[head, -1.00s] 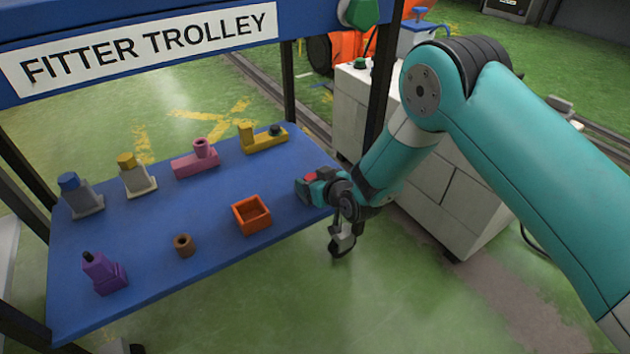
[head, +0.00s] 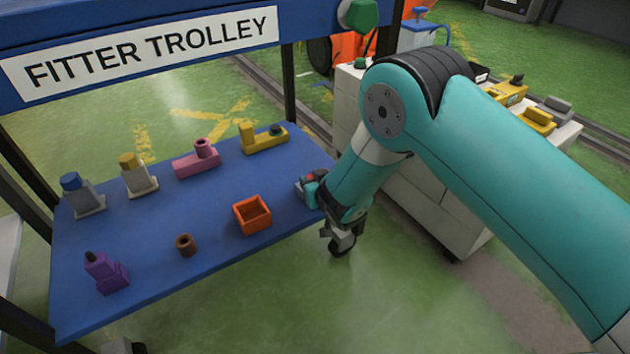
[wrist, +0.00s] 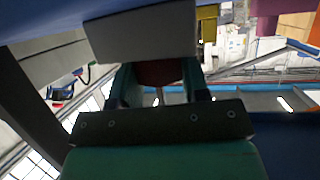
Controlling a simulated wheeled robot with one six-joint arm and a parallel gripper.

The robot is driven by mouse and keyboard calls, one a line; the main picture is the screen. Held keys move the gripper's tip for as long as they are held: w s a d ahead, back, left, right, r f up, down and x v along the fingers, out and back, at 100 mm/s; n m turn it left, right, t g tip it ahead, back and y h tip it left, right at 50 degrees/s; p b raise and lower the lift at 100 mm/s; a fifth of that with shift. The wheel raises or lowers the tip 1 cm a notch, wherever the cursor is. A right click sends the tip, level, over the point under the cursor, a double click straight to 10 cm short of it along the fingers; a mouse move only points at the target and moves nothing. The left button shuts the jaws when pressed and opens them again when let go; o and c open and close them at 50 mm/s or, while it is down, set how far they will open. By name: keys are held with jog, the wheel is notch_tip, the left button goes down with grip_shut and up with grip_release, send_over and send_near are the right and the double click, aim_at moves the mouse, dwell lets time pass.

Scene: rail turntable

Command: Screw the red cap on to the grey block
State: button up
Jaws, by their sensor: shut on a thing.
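The grey block (head: 301,190) is at the right end of the blue trolley shelf. In the wrist view the grey block (wrist: 140,35) fills the top middle, just beyond the fingertips. The red cap (wrist: 160,72) shows dark red between the two fingers and appears to meet the block's face; a gap cannot be ruled out. In the head view only a small bit of the red cap (head: 310,177) shows. My gripper (wrist: 160,80) is shut on the cap. In the head view my own arm hides most of the gripper.
On the blue shelf (head: 200,225) stand an orange open box (head: 252,215), a brown ring (head: 186,245), a purple piece (head: 105,272), and several capped blocks along the back. A pale cabinet (head: 430,190) bearing parts stands right, behind my arm.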

jog(key=shift+f+m+h+b, duration=0.15)
jog(key=shift+m+h+b, duration=0.25)
jog(key=shift+b, duration=0.15)
jog(key=shift+t+b, duration=0.3)
jog(key=shift+a+m+h+b, duration=0.1)
jog(key=shift+m+h+b, duration=0.2)
jog(key=shift+m+h, duration=0.15)
jog(key=shift+m+h+b, duration=0.45)
jog(key=shift+h+b, duration=0.1)
jog(key=shift+b, duration=0.05)
jog(key=o, duration=1.1)
jog(key=shift+s, duration=0.1)
